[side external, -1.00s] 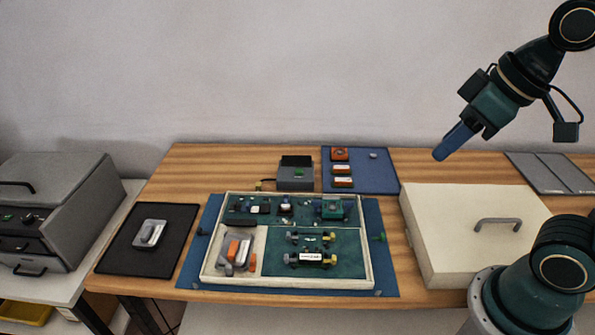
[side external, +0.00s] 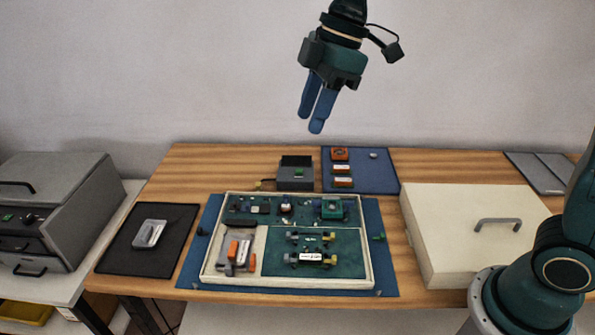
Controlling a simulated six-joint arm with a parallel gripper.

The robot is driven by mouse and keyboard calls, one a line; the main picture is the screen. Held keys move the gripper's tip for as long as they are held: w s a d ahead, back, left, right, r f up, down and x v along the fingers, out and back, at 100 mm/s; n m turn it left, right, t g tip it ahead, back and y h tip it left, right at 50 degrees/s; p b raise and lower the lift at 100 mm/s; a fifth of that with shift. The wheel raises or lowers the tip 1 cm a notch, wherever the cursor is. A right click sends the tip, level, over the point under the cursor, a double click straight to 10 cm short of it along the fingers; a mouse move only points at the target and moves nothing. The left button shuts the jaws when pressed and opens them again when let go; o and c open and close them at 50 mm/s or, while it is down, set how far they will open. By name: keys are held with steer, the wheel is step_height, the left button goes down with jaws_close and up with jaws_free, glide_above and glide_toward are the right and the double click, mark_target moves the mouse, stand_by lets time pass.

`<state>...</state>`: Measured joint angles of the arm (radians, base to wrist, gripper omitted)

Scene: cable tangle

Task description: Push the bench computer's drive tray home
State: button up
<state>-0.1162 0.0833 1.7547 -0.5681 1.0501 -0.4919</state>
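The bench computer (side external: 370,283) looks like the open cream-framed case with dark green boards, lying on a blue mat. In its lower left bay is a grey and orange unit (side external: 238,253), perhaps the drive tray; I cannot tell how far in it sits. A light grey metal tray-like piece (side external: 149,234) lies on the black mat to the left. My gripper (side external: 310,125) is high above the back of the table, tilted and pointing down. Its two blue fingers are apart with nothing between them, and it touches nothing.
A cream lid or box with a handle (side external: 450,225) stands right of the case. A small grey box (side external: 295,179) and a blue mat with orange parts (side external: 375,180) lie behind it. A grey machine (side external: 60,200) stands at far left.

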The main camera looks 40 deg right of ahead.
steer(key=w+a+f+n+g, duration=0.3)
steer(key=w+a+f+n, duration=0.4)
steer(key=w, duration=0.1)
steer(key=n+g, duration=0.2)
steer(key=n, duration=0.5)
glide_above(228, 265)
steer(key=w+d, duration=0.4)
step_height(228, 265, down, 12)
steer(key=shift+s+a+f, duration=0.1)
steer(key=shift+f, duration=0.15)
steer(key=shift+x, duration=6.7)
steer(key=shift+f, duration=0.1)
jaws_close()
